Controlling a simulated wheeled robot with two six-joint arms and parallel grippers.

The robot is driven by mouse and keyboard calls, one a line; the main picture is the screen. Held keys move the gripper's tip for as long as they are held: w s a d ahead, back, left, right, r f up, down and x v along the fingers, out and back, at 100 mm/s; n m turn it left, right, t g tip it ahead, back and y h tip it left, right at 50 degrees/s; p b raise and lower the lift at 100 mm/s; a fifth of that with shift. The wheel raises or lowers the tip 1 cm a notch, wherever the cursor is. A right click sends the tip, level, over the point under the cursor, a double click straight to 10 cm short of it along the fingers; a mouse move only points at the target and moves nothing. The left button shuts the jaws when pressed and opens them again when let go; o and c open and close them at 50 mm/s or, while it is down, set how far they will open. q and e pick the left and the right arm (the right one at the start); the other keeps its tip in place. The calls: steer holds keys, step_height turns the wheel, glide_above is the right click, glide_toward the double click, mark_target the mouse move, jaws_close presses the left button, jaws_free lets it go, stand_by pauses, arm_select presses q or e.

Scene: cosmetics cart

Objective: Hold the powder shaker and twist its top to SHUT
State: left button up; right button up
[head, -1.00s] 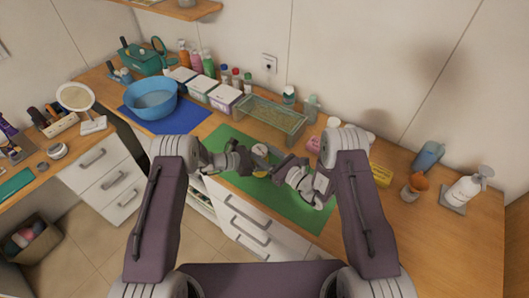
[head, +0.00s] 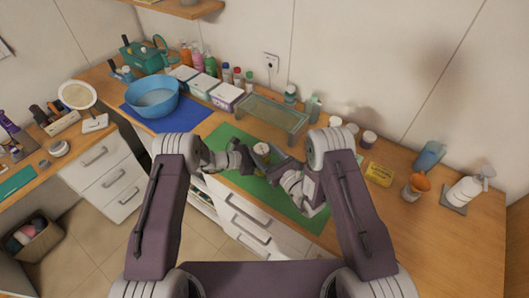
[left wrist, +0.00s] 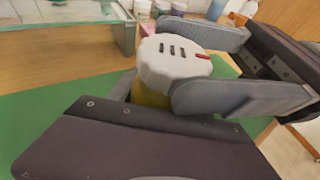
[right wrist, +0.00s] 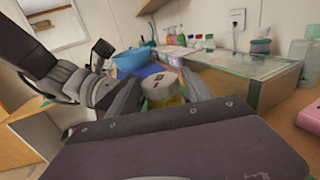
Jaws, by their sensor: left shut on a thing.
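The powder shaker has a yellow body and a white cap (left wrist: 174,60) with dark slots and a red mark. It stands over the green mat (head: 233,138) in the head view (head: 262,149). My left gripper (head: 250,158) is shut on the shaker's body below the cap. My right gripper (right wrist: 160,88) is at cap height, its grey fingers either side of the cap. In the right wrist view a gap shows between the cap and at least one finger. Most of the yellow body is hidden by the fingers and the left gripper's dark housing.
A glass-sided tray (head: 270,115) stands just behind the mat. A blue bowl (head: 151,98) is on a blue mat to the left. White boxes (head: 226,96) and bottles line the back. A yellow block (head: 379,174) and an orange-topped item (head: 418,182) are at the right.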

steer(key=shift+s+d, duration=0.1)
steer(key=v, duration=1.1)
steer(key=shift+s+d, duration=0.25)
steer(key=shift+s, duration=0.05)
steer(key=shift+o, duration=1.3)
steer(key=shift+w, duration=0.2)
steer(key=w+d+n+g+y, duration=0.5)
steer(key=w+n+g+y, duration=0.35)
steer(key=g, duration=0.35)
steer(key=shift+n+h, duration=0.25)
steer(key=shift+h, duration=0.2)
steer(key=a, duration=0.4)
steer(key=w+a, duration=0.1)
steer(key=a, duration=0.3)
steer(key=w+a, duration=0.1)
steer(key=a, duration=0.3)
steer(key=shift+w, duration=0.25)
